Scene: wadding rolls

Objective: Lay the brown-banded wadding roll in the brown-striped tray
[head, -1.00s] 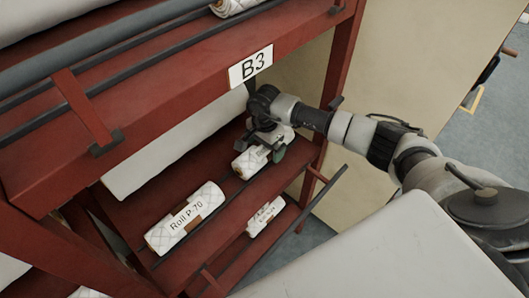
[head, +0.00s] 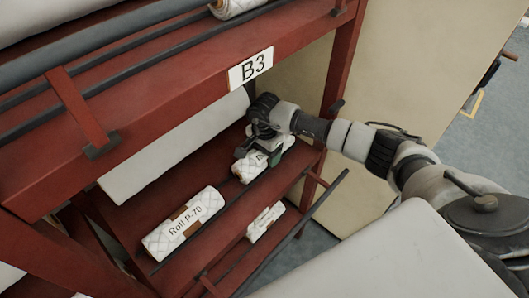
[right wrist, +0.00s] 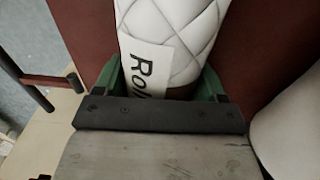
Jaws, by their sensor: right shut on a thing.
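My right gripper (head: 266,148) reaches in from the right under the B3 sign. Its green fingers are shut on a white quilted wadding roll (head: 250,167) at the right end of the red shelf. In the right wrist view this roll (right wrist: 185,35) lies between the fingers (right wrist: 162,85). Its label is partly cut off and reads "Rol"; a strip of brown shows close to the fingers. Another roll, Roll P-70 (head: 205,204), with a brown band, lies to its left on the same shelf. I see no brown-striped tray. My left gripper is not in view.
The B3 sign (head: 251,68) hangs on a red beam just above my gripper. A dark rail (head: 220,217) runs along the shelf's front. A labelled roll (head: 265,222) lies lower down. A red post (head: 340,70) stands right of the gripper.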

